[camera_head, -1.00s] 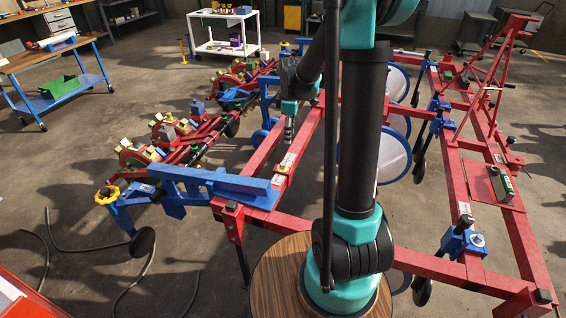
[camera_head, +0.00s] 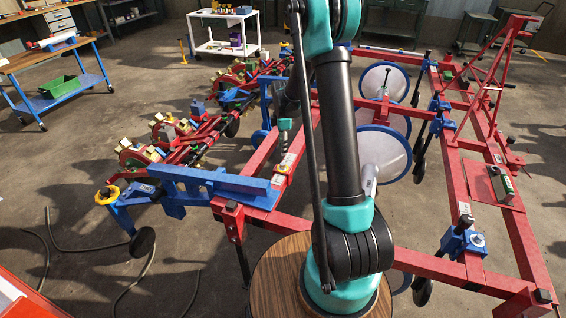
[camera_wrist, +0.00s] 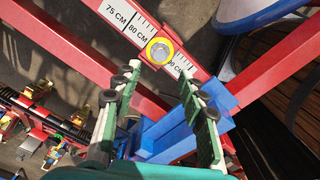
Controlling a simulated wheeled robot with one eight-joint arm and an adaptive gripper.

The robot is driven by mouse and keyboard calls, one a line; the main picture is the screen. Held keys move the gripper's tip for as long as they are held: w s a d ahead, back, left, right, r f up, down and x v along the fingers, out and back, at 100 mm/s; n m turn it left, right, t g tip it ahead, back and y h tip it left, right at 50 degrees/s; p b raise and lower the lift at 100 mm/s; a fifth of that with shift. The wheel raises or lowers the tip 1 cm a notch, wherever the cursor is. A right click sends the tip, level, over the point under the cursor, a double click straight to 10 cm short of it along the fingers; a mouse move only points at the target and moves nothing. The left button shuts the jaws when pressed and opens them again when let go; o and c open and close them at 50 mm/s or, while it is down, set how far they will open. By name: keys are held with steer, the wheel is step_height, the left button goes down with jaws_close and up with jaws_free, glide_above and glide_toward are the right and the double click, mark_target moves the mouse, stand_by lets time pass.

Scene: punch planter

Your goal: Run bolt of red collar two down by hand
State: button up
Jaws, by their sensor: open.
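In the wrist view a grey bolt head (camera_wrist: 160,54) sits inside a yellow ring (camera_wrist: 150,44) on a red beam with centimetre labels. I cannot tell which red part here is collar two. My gripper (camera_wrist: 158,80) is open, its two green fingers with dark pads spread below and to either side of the bolt, nothing held between them. In the head view my gripper (camera_head: 284,136) hangs above the red beam, near the yellow-marked spot (camera_head: 282,170). Whether the fingers touch anything is not clear.
A blue bracket (camera_wrist: 170,135) crosses the red beam close to the fingers; it also shows in the head view (camera_head: 215,182). White discs with blue rims (camera_head: 384,153) stand right of my arm. Several red planter units (camera_head: 165,140) lie to the left. Open floor lies beyond.

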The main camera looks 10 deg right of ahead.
mark_target(283, 164)
step_height(283, 164, down, 9)
steer(key=shift+r, duration=0.1)
stand_by(0.4)
jaws_close()
